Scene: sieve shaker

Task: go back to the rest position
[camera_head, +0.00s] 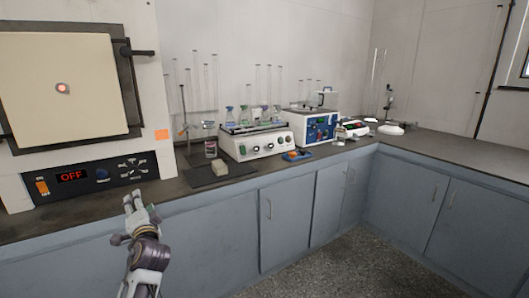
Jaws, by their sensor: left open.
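My left gripper (138,203) is in the lower left of the head view, in front of the counter's front edge and below the furnace's control panel. It is open, and I see nothing between its fingers. My left arm comes up from the bottom edge of the picture. My right gripper is not in view.
A furnace (75,95) with a shut door and an "OFF" display stands at the left on the counter (95,207). A shaker with flasks (262,143), a blue-and-white bath (314,127) and glassware stand farther right. Blue-grey cabinets (287,222) are below; the floor (335,268) is clear.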

